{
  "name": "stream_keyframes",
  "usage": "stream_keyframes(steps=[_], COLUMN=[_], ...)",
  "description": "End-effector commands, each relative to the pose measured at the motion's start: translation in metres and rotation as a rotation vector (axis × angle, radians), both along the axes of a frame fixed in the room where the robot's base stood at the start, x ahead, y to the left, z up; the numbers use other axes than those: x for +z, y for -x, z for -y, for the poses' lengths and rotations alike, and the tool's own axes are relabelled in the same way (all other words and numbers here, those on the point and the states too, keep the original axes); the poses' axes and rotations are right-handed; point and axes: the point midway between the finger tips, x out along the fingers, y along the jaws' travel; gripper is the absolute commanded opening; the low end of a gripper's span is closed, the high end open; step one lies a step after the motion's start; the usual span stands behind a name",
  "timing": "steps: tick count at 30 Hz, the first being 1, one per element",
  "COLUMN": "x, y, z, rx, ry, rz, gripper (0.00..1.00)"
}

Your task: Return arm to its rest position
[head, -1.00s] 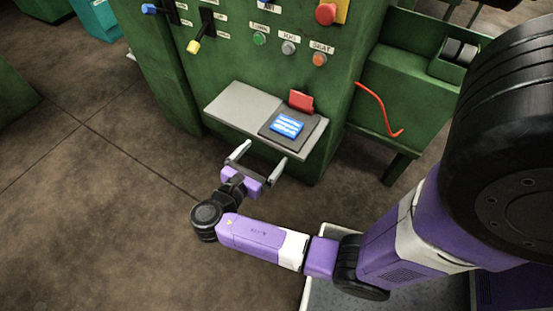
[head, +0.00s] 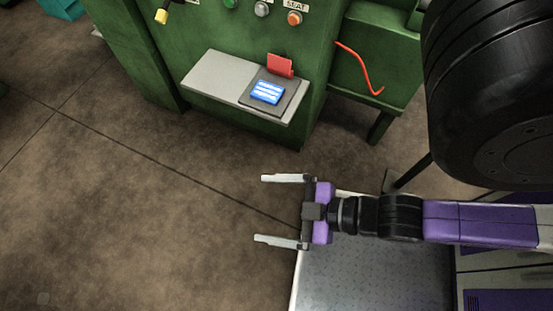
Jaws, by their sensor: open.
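My gripper (head: 268,210) is in the lower middle of the head view. Its two pale fingers are spread wide and point left, with nothing between them. My purple and black arm (head: 480,222) stretches in from the right edge, over my own grey deck. The gripper is apart from the green machine (head: 160,70) and below its grey shelf in the picture.
The grey shelf (head: 215,75) juts from the machine and carries a dark pad with a lit blue screen (head: 267,92) and a red piece (head: 280,66). A red curved rod (head: 362,66) is at the right. Brown floor (head: 120,220) at the left is clear.

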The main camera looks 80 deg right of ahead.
Motion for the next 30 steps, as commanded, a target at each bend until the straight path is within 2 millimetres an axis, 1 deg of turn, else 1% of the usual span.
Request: stream_keyframes(steps=[1, 3, 6, 9, 17, 20, 23, 26, 29, 30], x=[0.02, 0.044, 0.064, 0.071, 0.071, 0.077, 0.091, 0.112, 0.139, 0.151], y=[0.005, 0.007, 0.009, 0.01, 0.009, 0.009, 0.009, 0.009, 0.009, 0.009], z=[0.0, 0.002, 0.004, 0.005, 0.005, 0.005, 0.005, 0.005, 0.005, 0.005], rx=[-0.019, -0.044, -0.066, -0.073, -0.073, -0.073, -0.073, -0.072, -0.072, -0.072], ry=[-0.069, -0.149, -0.218, -0.241, -0.24, -0.239, -0.239, -0.238, -0.238, -0.238], rz=[0.039, 0.092, 0.137, 0.151, 0.151, 0.151, 0.151, 0.15, 0.15, 0.15], gripper=[1.0, 1.0, 1.0, 1.0, 1.0, 1.0, 1.0, 1.0, 1.0, 1.0])
